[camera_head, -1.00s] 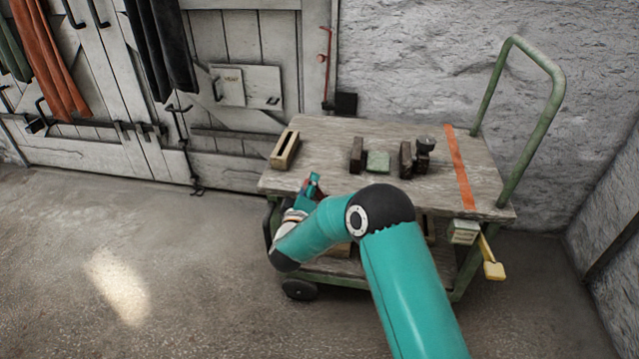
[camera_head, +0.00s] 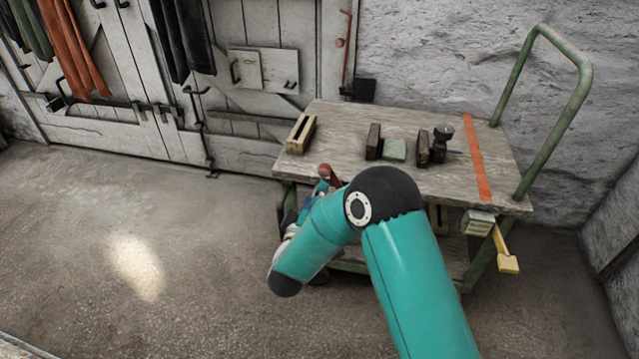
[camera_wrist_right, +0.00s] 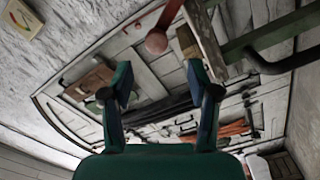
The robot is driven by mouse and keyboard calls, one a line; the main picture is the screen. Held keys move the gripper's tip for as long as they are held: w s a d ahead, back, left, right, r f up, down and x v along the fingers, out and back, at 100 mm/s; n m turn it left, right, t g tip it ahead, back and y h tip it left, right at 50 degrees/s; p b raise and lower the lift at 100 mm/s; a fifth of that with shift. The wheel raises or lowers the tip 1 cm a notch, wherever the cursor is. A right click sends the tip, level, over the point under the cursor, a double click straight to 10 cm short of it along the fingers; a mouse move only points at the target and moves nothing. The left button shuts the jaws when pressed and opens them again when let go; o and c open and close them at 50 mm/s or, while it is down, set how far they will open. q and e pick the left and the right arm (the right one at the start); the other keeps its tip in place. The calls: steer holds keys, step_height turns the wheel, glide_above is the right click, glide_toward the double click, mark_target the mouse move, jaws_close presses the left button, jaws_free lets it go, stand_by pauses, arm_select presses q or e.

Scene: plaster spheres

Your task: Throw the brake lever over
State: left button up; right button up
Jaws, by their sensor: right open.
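A red lever with a round knob (camera_wrist_right: 157,42) shows in the right wrist view, beyond the fingertips and apart from them; it looks like the brake lever. Its red end (camera_head: 325,170) shows in the head view at the cart's near left side, just beyond my right gripper (camera_head: 318,190). The rest of it is hidden there by my arm. In the right wrist view, my right gripper (camera_wrist_right: 158,82) is open, with nothing held between its fingers. My left gripper is not in view.
The cart's wooden top (camera_head: 340,130) carries dark blocks, a green block (camera_head: 395,149) and a slotted wooden block (camera_head: 301,133). A green handle (camera_head: 560,125) rises at right. A yellow pedal-like part (camera_head: 507,263) sticks out below it. The floor at left is clear.

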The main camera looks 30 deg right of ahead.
steer(key=shift+v, duration=1.25)
steer(key=shift+d, duration=0.1)
